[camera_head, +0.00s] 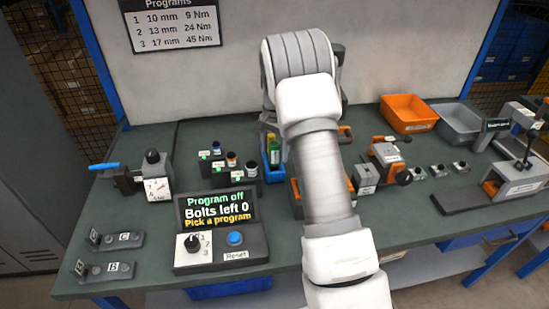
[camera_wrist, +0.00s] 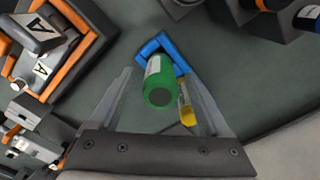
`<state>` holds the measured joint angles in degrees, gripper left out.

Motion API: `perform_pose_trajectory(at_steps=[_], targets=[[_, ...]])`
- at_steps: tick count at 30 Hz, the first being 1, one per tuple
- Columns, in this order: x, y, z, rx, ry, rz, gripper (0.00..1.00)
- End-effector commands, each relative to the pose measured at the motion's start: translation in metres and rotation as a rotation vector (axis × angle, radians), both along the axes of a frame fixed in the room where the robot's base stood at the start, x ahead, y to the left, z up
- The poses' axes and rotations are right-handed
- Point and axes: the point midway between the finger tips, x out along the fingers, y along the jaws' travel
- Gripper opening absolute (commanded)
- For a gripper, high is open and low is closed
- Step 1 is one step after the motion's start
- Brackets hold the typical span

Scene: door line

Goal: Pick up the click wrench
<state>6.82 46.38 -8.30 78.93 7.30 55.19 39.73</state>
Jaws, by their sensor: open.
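I cannot make out a click wrench for certain. A tool with a blue handle (camera_head: 103,166) lies at the left end of the bench, beside a grey block with a dial (camera_head: 157,188); it may be the wrench, but its rest is unclear. In the wrist view, my gripper (camera_wrist: 160,76) is open, with its two fingers on either side of a green bottle (camera_wrist: 159,88) and a yellow-tipped item (camera_wrist: 187,112) below. These stand in a blue holder (camera_wrist: 153,46). Nothing is visibly held. In the head view my gripper is hidden behind my arm.
The control box (camera_head: 221,235) reads "Program off, Bolts left 0". Small bottles (camera_head: 231,160) stand in a stepped rack. An orange bin (camera_head: 408,113) and a grey bin (camera_head: 457,122) stand at the back right. An orange-black fixture (camera_wrist: 50,45) lies left in the wrist view.

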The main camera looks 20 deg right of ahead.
Motion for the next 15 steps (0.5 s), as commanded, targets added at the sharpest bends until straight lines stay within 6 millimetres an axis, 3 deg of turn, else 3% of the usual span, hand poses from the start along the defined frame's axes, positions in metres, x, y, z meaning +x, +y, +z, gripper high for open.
perform_pose_trajectory(at_steps=[6,14,15], targets=[[-0.001,0.001,-0.027,0.001,0.002,0.0,0.81],[-0.001,0.001,-0.028,0.0,0.0,0.0,0.81],[-0.001,0.001,-0.028,0.0,0.0,0.0,0.74]])
